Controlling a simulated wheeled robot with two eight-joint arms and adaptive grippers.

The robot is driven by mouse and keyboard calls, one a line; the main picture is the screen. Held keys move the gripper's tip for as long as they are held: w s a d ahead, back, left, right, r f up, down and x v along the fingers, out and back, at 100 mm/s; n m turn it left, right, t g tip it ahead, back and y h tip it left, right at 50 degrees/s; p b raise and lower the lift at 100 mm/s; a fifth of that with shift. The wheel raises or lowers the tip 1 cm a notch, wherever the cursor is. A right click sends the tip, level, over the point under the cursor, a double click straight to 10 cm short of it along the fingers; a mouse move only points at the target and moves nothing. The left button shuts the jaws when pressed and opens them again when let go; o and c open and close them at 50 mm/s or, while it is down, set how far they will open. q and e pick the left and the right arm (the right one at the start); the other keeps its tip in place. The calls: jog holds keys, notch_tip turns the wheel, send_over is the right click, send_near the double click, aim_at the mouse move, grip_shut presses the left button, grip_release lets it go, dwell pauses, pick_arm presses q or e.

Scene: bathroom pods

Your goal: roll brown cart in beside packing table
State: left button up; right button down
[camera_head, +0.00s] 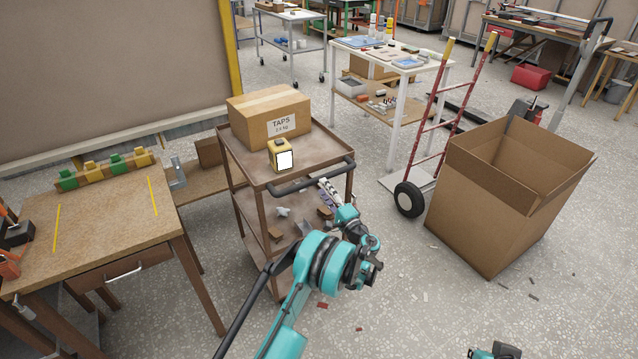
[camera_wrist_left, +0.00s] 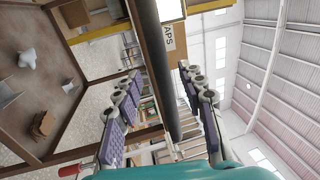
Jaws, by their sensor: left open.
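The brown cart (camera_head: 232,160) stands in the middle of the head view, with shelves and a dark push handle (camera_head: 300,182) on its near side. Its top holds a cardboard box marked TAPS (camera_head: 262,122) and a small yellow device (camera_head: 282,157). My left gripper (camera_head: 328,188) is at the handle's right part. In the left wrist view the handle bar (camera_wrist_left: 165,70) runs between the two open purple-padded fingers; contact is unclear. A wooden table (camera_head: 110,215) with yellow lines is left of the cart; I cannot tell if it is the packing table.
A large open carton (camera_head: 490,205) and a red hand truck (camera_head: 440,120) stand to the right. A white table (camera_head: 395,58) is behind. A brown panel (camera_head: 110,70) stands back left. Small scraps lie on the floor; floor right of the cart is mostly clear.

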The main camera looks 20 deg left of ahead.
pick_arm(q)
jog(key=v, duration=0.7)
jog(key=s+a+r+n+g+h, duration=0.45)
jog(key=s+r+h, duration=0.25)
jog(key=s+r, duration=0.5)
jog(key=s+d+f+n+h, duration=0.1)
jog(key=s+d+h, duration=0.2)
jog(key=s, duration=0.6)
jog(key=s+d+n+h, duration=0.1)
jog(key=s+d+h, duration=0.2)
jog(key=s, duration=0.6)
jog(key=s+d+f+n+h, duration=0.1)
jog(key=s+d+h, duration=0.2)
jog(key=s, duration=0.6)
jog(key=shift+s+d+f+g, duration=0.25)
jog(key=shift+d+f+g, duration=0.1)
jog(key=shift+d, duration=0.25)
